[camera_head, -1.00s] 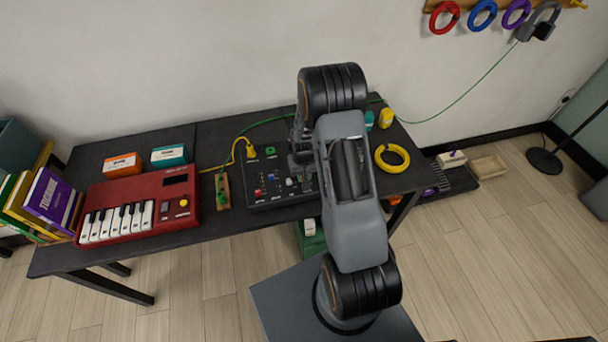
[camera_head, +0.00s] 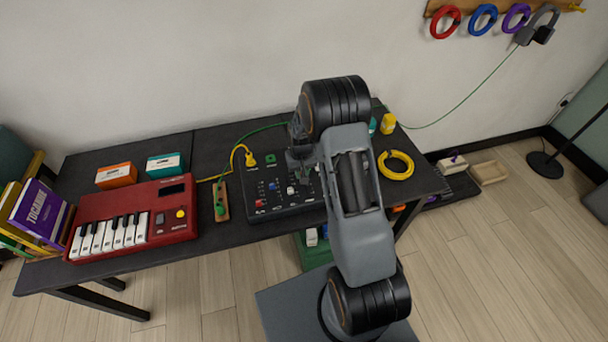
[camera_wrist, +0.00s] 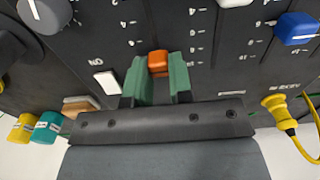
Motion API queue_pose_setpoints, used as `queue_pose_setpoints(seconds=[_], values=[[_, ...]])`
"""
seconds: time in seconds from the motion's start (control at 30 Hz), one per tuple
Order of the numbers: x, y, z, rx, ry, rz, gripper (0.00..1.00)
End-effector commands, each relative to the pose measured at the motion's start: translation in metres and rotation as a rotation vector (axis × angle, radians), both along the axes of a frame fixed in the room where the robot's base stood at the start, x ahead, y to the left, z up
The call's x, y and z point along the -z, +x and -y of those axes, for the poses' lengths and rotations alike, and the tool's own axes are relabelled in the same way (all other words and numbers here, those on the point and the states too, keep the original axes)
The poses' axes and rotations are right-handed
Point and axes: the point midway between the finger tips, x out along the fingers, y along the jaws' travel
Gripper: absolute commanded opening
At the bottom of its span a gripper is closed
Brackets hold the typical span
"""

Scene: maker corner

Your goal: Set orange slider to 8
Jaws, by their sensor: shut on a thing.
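The black mixer panel (camera_head: 253,191) lies on the dark table, with several sliders and knobs. The orange slider cap (camera_wrist: 158,61) shows in the wrist view between the green fingertips of my gripper (camera_wrist: 159,78). The gripper is shut on it. The slider's track runs up the picture from the cap, with tick marks beside it; the numbers are too small to read surely. In the head view my arm hides the orange slider and much of the panel's right side.
A blue slider cap (camera_wrist: 296,28) and a white switch (camera_wrist: 106,82) are near the fingers. A yellow plug (camera_wrist: 275,105) with its cable sits at the panel's edge. The red keyboard (camera_head: 150,190) stands left; a yellow ring (camera_head: 396,165) lies right.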

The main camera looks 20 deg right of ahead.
Motion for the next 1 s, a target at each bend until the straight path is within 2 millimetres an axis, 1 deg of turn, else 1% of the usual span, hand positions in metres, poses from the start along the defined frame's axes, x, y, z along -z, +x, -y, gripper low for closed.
queue_pose_setpoints(seconds=[0.17,0.2,0.43,0.67,0.77,0.87,1.0], values=[[0.000,0.000,0.000,0.000,-0.001,0.001,0.00],[0.000,0.000,0.000,-0.001,-0.001,0.001,0.24],[0.000,0.000,-0.001,-0.001,-0.001,0.000,0.46],[0.000,0.000,0.000,0.000,0.000,0.000,0.47],[-0.005,0.000,0.000,0.000,0.000,0.002,0.47],[-0.016,0.000,0.000,0.001,-0.001,0.003,0.47],[-0.043,0.001,0.000,0.001,-0.002,0.005,0.47]])
